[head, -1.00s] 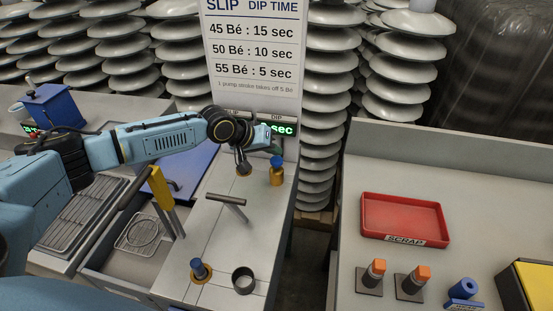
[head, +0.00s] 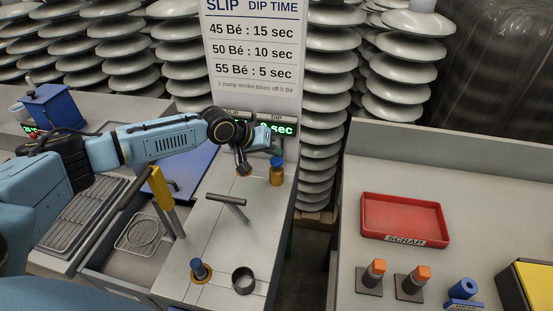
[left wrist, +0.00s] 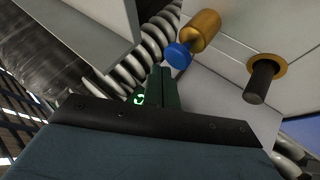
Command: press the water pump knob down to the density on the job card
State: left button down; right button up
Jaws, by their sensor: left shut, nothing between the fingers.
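A blue-topped brass knob (head: 277,172) stands upright at the back of the grey bench; it also shows in the left wrist view (left wrist: 179,56). Near it is a dark post in a brass collar (left wrist: 262,83), partly covered by my arm in the head view. A second blue knob (head: 199,269) in a brass ring is at the bench front. I cannot tell which is the water pump. My left gripper (head: 277,151) is shut and empty, apart from the back knob, before the display (head: 285,128). The card (head: 254,50) lists slip densities and dip times. My right gripper is not in view.
A T-shaped handle (head: 227,203), a yellow-handled lever (head: 160,188) and a dark ring (head: 243,280) occupy the grey bench. A red scrap tray (head: 404,218) and orange-topped pieces (head: 375,270) are on the right table. Insulator stacks (head: 331,80) stand behind.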

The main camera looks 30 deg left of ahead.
aim_at(273, 161)
pick_arm(q)
jog(key=shift+f, duration=0.25)
jog(key=shift+s+d+f+b, duration=0.15)
jog(key=shift+f+b, duration=0.25)
jog(key=shift+f, duration=0.75)
dwell(0.8)
jog(key=shift+r, duration=0.1)
jog(key=shift+r+p, duration=1.35)
jog(key=shift+p, duration=0.1)
notch_tip(273, 161, up, 5)
jog(key=p, duration=0.5)
jog(key=shift+r, duration=0.15)
